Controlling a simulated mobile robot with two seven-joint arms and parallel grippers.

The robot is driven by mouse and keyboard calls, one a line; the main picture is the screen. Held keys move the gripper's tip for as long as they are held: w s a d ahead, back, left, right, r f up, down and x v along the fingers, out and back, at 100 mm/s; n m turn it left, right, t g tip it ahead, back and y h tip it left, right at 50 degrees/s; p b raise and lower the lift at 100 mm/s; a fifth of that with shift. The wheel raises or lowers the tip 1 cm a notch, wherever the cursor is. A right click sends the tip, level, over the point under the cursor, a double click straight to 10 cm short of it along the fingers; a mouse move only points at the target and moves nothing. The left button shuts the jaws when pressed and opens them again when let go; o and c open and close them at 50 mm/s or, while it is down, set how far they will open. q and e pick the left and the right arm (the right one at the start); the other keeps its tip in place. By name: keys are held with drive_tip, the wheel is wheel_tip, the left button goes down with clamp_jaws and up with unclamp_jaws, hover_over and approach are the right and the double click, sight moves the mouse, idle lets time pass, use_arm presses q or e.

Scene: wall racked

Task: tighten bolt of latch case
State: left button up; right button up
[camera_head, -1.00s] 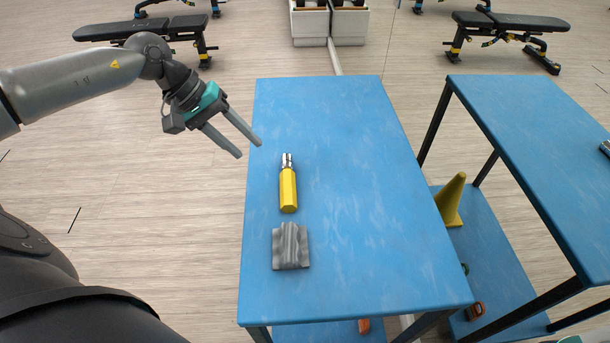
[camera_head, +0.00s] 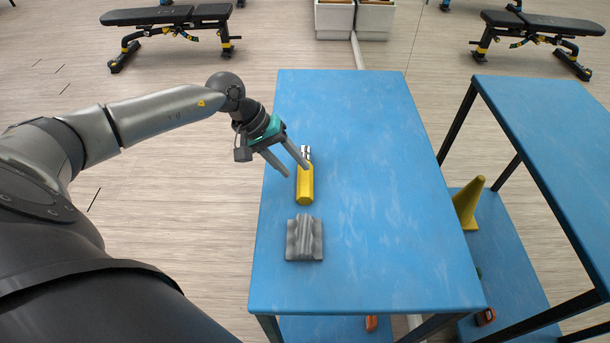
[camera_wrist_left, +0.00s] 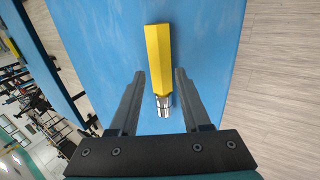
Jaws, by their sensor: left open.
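A yellow-handled tool with a silver metal tip (camera_head: 305,186) lies on the blue table (camera_head: 370,220). A grey ridged block, perhaps the latch case (camera_head: 304,238), sits on the table nearer to me; no bolt can be made out on it. My left gripper (camera_head: 297,171) is open and empty above the tool, with one finger overlapping it in the head view. In the left wrist view, the tool (camera_wrist_left: 158,58) lies beyond the open fingers (camera_wrist_left: 158,85), its metal tip showing between them. My right gripper is not in view.
A second blue table (camera_head: 550,140) stands at the right, with a yellow cone (camera_head: 467,203) on its lower shelf. Weight benches (camera_head: 170,20) and white bins (camera_head: 335,18) stand behind. The right part of the near table is clear.

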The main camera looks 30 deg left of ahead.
sight(301, 177)
use_arm(q)
drive_tip(key=x, duration=0.3)
drive_tip(key=shift+w+f, duration=0.1)
drive_tip(key=shift+f, duration=0.1)
drive_tip(key=shift+d+f, duration=0.15)
drive_tip(key=shift+f, duration=0.1)
drive_tip(key=shift+c, duration=0.3)
